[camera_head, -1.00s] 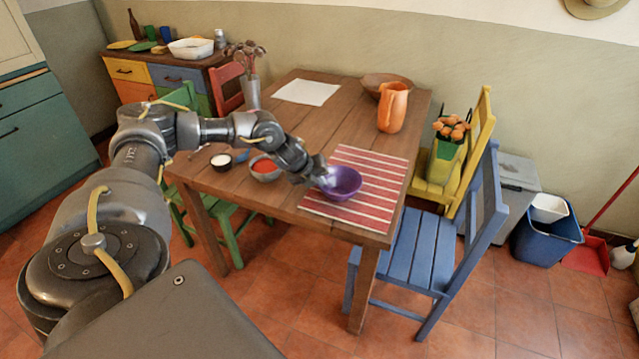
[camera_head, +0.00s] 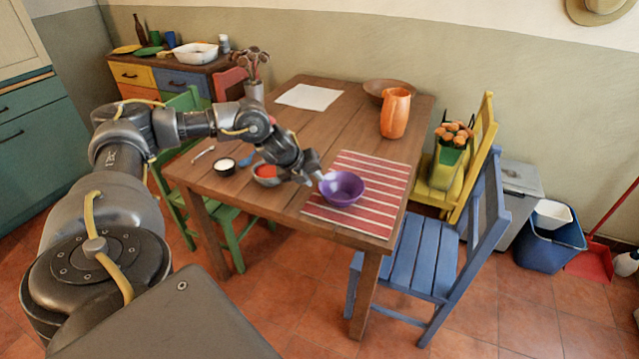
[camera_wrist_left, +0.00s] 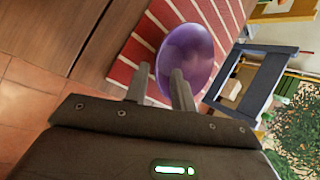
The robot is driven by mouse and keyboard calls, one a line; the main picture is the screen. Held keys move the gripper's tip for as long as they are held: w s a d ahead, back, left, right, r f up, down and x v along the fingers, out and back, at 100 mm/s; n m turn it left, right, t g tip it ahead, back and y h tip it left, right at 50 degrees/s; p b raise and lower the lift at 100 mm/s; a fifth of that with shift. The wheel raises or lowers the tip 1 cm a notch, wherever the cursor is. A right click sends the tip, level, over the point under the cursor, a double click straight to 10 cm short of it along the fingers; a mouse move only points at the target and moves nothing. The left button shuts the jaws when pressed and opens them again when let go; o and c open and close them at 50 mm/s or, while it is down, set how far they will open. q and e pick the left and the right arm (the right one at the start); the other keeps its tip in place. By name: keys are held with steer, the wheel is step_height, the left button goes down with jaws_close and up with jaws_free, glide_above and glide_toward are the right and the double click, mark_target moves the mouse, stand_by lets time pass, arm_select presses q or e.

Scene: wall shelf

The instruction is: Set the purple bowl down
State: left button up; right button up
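The purple bowl (camera_head: 342,188) stands upright on the red-and-white striped placemat (camera_head: 368,219), near the front edge of the wooden table. My left gripper (camera_head: 316,178) is just left of the bowl, close to its rim. My right gripper is not in view.
A red-filled bowl (camera_head: 267,172) stands under my left forearm, and a small white-filled cup (camera_head: 223,166) left of it. An orange pitcher (camera_head: 395,113), a brown bowl (camera_head: 377,90) and white paper (camera_head: 309,97) are farther back. A blue chair (camera_head: 424,248) stands at the right.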

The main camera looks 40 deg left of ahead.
arm_select(q)
steer(key=v, duration=0.5)
steer(key=shift+s+d+r, duration=0.1)
steer(key=shift+r, duration=0.2)
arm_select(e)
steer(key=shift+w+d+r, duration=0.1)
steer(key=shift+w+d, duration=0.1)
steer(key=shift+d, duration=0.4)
